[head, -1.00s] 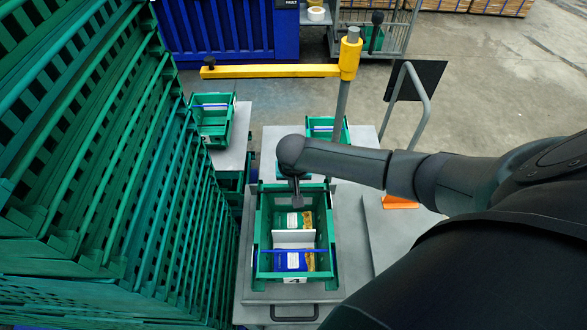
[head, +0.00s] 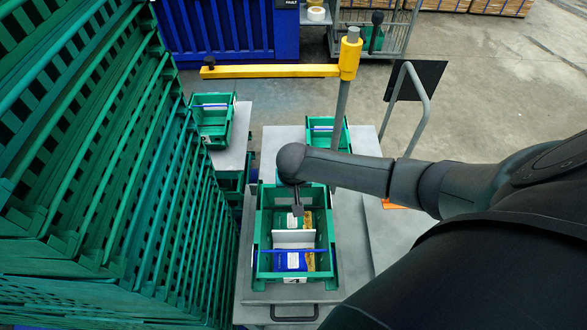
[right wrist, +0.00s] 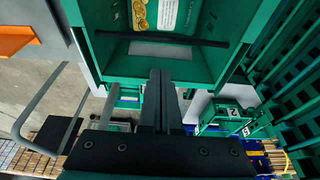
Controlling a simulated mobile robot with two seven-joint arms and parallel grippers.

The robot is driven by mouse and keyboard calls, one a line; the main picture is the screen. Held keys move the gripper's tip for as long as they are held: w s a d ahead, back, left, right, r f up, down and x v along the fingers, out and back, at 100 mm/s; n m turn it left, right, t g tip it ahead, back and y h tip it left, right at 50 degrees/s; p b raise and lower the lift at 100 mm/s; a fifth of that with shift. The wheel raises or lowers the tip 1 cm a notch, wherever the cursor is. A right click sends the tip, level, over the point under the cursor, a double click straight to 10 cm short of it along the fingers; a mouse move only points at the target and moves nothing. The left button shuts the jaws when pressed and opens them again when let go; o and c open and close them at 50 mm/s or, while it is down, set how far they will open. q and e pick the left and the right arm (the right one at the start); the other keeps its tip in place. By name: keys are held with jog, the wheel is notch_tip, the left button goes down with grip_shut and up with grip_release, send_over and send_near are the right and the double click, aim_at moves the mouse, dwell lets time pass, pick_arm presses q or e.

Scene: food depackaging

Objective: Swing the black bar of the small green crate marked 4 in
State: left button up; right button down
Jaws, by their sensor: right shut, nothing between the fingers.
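The small green crate (head: 262,222) marked 4 stands on a grey cart in the head view, its label (head: 295,280) on the near end. It holds packets on both sides of a white divider (head: 294,239). In the right wrist view the crate (right wrist: 107,62) fills the top, and its black bar (right wrist: 160,38) spans the opening just beyond the fingertips. My right gripper (head: 297,212) is over the crate's far end; its fingers (right wrist: 162,72) are shut and empty, apart from the bar as far as I can tell. My left gripper is not in view.
A blue bar (head: 290,251) crosses the crate's near end. Another green crate (head: 323,132) stands behind it, and one (head: 210,122) stands at back left. Stacked green crates (head: 100,170) wall off the left. A grey post (head: 341,110) with a yellow arm rises behind.

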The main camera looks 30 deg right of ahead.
notch_tip(320, 180, up, 8)
jog(key=shift+w+d, duration=0.25)
jog(key=shift+w, duration=0.2)
dwell(0.4)
dwell(0.4)
